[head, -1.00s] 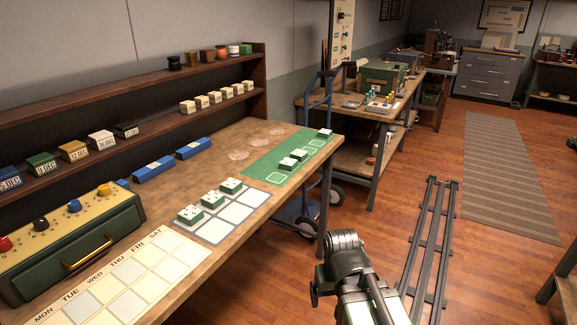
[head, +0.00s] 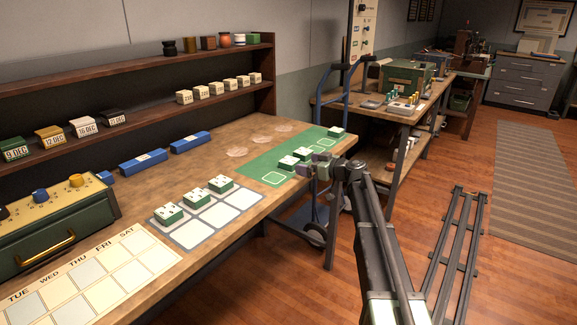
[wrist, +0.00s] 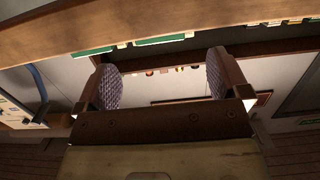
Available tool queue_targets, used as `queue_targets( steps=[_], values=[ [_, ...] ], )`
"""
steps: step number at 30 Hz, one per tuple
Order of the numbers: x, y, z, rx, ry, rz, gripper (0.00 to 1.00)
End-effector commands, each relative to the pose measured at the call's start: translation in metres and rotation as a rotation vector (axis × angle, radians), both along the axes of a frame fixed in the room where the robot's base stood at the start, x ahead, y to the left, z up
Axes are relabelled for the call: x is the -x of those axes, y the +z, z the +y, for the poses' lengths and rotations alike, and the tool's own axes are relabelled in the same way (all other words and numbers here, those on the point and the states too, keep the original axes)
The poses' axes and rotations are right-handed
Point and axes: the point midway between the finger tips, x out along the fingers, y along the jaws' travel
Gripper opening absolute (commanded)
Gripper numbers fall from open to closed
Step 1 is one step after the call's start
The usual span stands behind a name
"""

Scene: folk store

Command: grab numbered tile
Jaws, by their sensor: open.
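Small cream tiles with dark numbers (head: 215,88) stand in a row on the lower wall shelf. Other tiles, white-topped with green bases and dotted faces, lie on the desk: three on the pale grid, the middle one here (head: 197,198), and several on the green mat, one at its far end (head: 337,132). My gripper (head: 314,163) is at the desk's front edge, beside the mat's nearer tiles (head: 288,162). It is open and empty, with textured purplish pads. In the wrist view, my gripper (wrist: 162,80) has nothing between its fingers. The exact gap to the tiles cannot be told.
The wooden desk (head: 247,231) has a calendar sheet (head: 100,285), a green box with knobs (head: 45,232) and two blue bars (head: 190,142). Date blocks (head: 82,127) stand on the shelf. A blue hand truck (head: 346,105) stands past the desk.

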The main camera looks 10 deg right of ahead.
Motion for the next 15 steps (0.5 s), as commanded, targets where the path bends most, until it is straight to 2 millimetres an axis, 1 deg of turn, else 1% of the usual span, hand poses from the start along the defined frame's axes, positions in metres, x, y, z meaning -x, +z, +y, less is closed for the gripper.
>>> queue_targets(
  steps=[1, 3, 10, 15],
  values=[
    [-0.009, -0.004, 0.008, 0.000, 0.002, 0.000, 0.94],
    [-0.018, -0.005, 0.017, 0.000, 0.003, 0.002, 0.94],
    [-0.026, -0.006, 0.026, 0.001, 0.002, 0.002, 0.94],
    [-0.048, -0.011, 0.048, 0.001, 0.003, 0.002, 0.94]
  ],
)
